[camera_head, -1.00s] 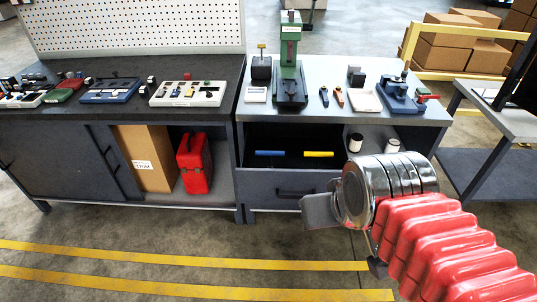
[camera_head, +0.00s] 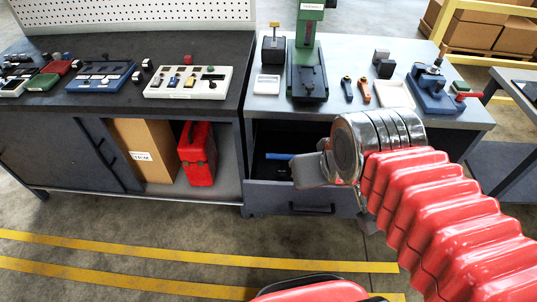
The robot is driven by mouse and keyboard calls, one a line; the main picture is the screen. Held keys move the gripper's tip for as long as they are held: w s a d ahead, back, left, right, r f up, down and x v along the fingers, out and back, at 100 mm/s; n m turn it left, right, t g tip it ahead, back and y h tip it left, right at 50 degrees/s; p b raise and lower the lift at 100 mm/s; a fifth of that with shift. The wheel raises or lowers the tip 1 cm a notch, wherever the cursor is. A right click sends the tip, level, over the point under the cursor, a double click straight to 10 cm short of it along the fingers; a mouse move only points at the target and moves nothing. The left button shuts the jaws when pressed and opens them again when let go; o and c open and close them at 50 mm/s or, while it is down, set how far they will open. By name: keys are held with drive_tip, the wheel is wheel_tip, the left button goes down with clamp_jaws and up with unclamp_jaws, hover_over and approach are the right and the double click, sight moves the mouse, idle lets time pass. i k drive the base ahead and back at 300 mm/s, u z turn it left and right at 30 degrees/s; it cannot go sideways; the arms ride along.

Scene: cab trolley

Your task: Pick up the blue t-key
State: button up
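A blue bar-shaped handle (camera_head: 278,156), which looks like the blue t-key, lies in the dark open drawer (camera_head: 267,195) under the right-hand workbench. Only its bar shows clearly. My gripper (camera_head: 306,172) is in front of the drawer, its grey fingers pointing left and overlapping the right end of the blue bar in the picture. I cannot tell whether they touch or how far apart they are. The fingers are seen side-on, so their opening is hidden. The yellow bar in the drawer is hidden behind my arm.
The workbench top (camera_head: 262,104) holds a green press (camera_head: 306,60), small blue (camera_head: 347,88) and orange (camera_head: 364,90) tools, and a blue vise-like fixture (camera_head: 432,88). A red can (camera_head: 198,152) and cardboard box (camera_head: 142,150) stand in the left cabinet. The floor in front is clear.

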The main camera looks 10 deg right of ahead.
sight(281, 173)
drive_tip(key=u, duration=0.55)
drive_tip(key=i, duration=0.8)
drive_tip(key=u, duration=0.6)
